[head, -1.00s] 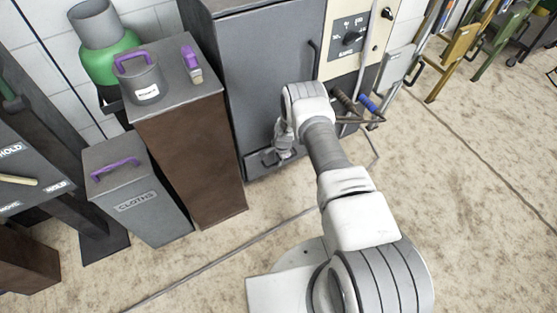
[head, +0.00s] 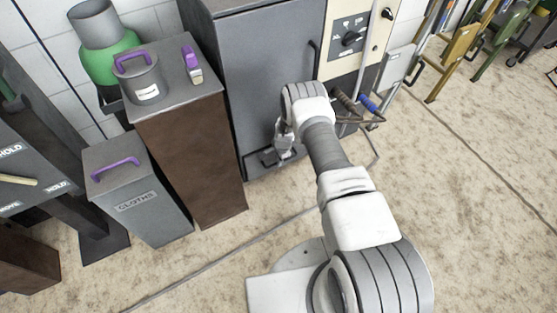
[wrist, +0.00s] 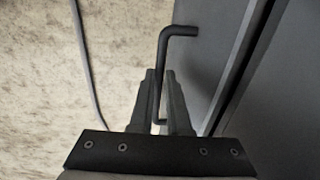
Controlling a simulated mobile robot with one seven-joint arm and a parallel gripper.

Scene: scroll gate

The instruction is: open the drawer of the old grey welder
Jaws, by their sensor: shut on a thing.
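The grey welder (head: 268,75) stands at top centre in the head view, with a tall grey front and a beige control panel at its right. Its drawer (head: 254,168) is low at the foot of the front, partly hidden by my gripper (head: 281,152). In the wrist view, the drawer front (wrist: 206,62) shows at the right with a black bar handle (wrist: 178,31) standing out from it. The two fingers of my gripper (wrist: 160,75) are on either side of the bar and shut on it. I cannot tell whether the drawer stands out from the body.
A brown-sided cabinet (head: 190,160) with a grey can (head: 145,85) on top stands left of the welder. A grey cloths bin (head: 150,215) is further left. Cables with a blue grip (head: 368,103) hang at the welder's right. The floor in front is clear, with a thin line across it.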

